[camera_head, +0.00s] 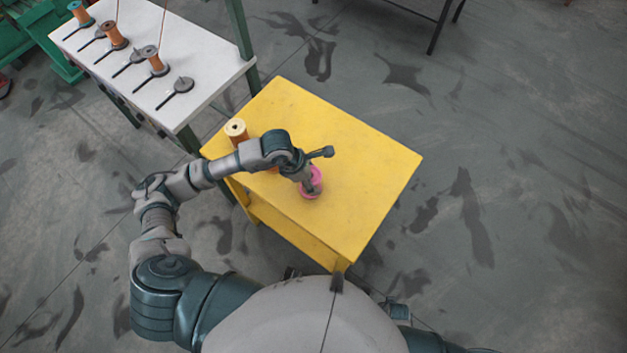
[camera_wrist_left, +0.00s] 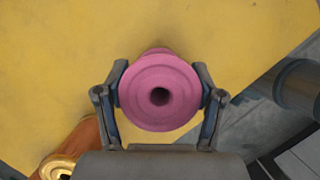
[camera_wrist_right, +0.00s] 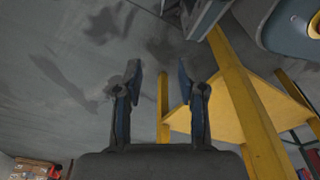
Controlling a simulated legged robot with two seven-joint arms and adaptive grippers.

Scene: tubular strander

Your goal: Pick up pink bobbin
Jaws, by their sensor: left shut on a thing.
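The pink bobbin (camera_head: 313,184) stands on the yellow table (camera_head: 350,150) near its front edge, partly hidden by my left gripper (camera_head: 306,184) in the head view. In the left wrist view the pink bobbin (camera_wrist_left: 160,92) is seen end-on, its round flange and dark centre hole facing the camera. My left gripper (camera_wrist_left: 160,100) has a finger on each side of it and is shut on it. Whether the bobbin touches the table is hard to tell. My right gripper (camera_wrist_right: 160,95) is open and empty, with bare floor and the table's yellow frame beyond it.
An orange bobbin with a pale top (camera_head: 236,130) stands on the table's left side, partly behind my left arm. A white table (camera_head: 150,60) at the upper left holds several bobbins on dark holders. The yellow table's right half is clear.

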